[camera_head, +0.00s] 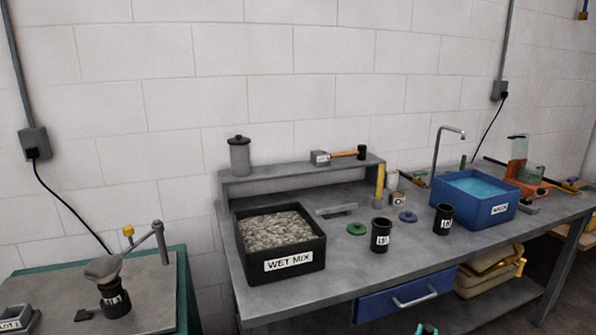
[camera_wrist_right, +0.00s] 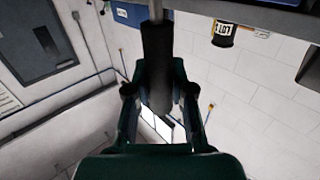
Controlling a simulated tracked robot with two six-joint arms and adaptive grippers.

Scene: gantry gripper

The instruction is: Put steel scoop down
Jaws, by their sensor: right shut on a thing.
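My right gripper (camera_wrist_right: 157,92) is shut on the black handle of the steel scoop (camera_wrist_right: 157,50) in the right wrist view. The scoop's grey shaft runs up out of the top of that view, so its bowl is hidden. In the head view, only a small dark green part of my right gripper (camera_head: 427,329) shows at the bottom edge, in front of the bench. The scoop cannot be made out there. My left gripper is in neither view.
The grey bench (camera_head: 350,262) holds a black WET MIX tray (camera_head: 285,274), labelled black jars (camera_head: 381,234), a green lid (camera_head: 357,228), a blue lid (camera_head: 408,216) and a blue water tub (camera_head: 492,211). Its front strip is clear. A blue drawer (camera_head: 385,304) is below.

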